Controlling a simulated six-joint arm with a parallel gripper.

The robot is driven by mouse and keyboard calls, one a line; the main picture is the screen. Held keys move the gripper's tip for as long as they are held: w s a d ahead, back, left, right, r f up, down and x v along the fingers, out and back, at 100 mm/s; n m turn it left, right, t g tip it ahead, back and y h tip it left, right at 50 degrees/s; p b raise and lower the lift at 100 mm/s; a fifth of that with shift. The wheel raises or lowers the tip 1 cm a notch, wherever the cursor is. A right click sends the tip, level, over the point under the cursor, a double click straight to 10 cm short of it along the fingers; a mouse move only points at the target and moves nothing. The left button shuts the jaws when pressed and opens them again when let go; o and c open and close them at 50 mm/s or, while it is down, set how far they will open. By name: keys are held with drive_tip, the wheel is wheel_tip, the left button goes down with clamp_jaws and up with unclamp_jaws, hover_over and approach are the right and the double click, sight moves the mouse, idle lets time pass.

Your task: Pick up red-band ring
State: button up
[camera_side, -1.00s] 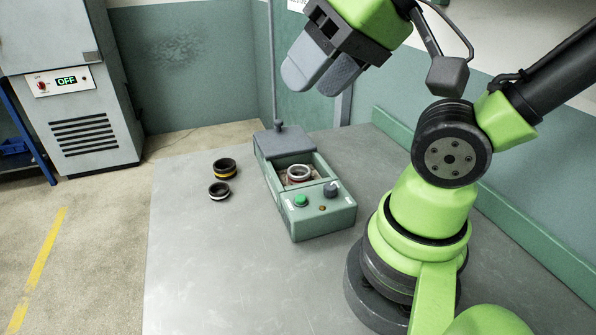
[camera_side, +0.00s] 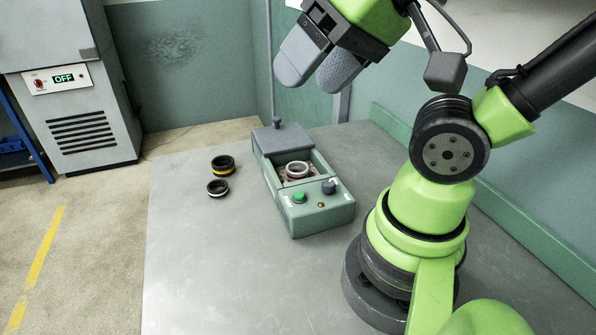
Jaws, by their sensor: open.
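The red-band ring (camera_side: 297,171) sits inside the open well of the green ring grinder (camera_side: 318,214). Its pale metal top shows, with a thin red band below it. The grinder's grey lid (camera_side: 283,139) is at the back of the well, which is uncovered. My gripper (camera_side: 312,80) is high in the picture, above and behind the grinder, apart from it. Its two grey fingers are spread with a gap between them and hold nothing.
A yellow-band black ring (camera_side: 223,167) and a white-band black ring (camera_side: 218,188) stand on the grey table (camera_side: 215,265) left of the grinder. The table's front left is clear. A green button (camera_side: 299,197) and a dark knob (camera_side: 329,187) rise from the grinder's front panel.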

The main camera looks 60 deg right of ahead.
wheel_tip(320, 180, up, 4)
drive_tip(key=w+d+n, duration=0.2)
drive_tip(key=d, duration=0.1)
drive_tip(key=m+g+h, duration=0.3)
drive_tip(key=g, duration=0.3)
hover_over(298, 166)
drive_tip(key=s+a, duration=0.2)
drive_tip(key=a, duration=0.1)
wheel_tip(298, 166, down, 26)
drive_tip(key=shift+w+d+r, duration=0.15)
drive_tip(key=shift+r, duration=0.05)
drive_tip(key=shift+n, duration=0.3)
drive_tip(key=shift+w+d+f, duration=0.1)
drive_tip(key=shift+w+f, duration=0.05)
drive_tip(key=shift+f, duration=0.95)
drive_tip(key=shift+w+d+f, duration=0.1)
drive_tip(key=shift+f, duration=0.95)
drive_tip(key=shift+w+d+f, duration=0.1)
drive_tip(key=shift+w+f, duration=0.05)
drive_tip(key=shift+f, duration=0.95)
drive_tip(key=c, duration=0.8)
drive_tip(key=shift+r, duration=0.1)
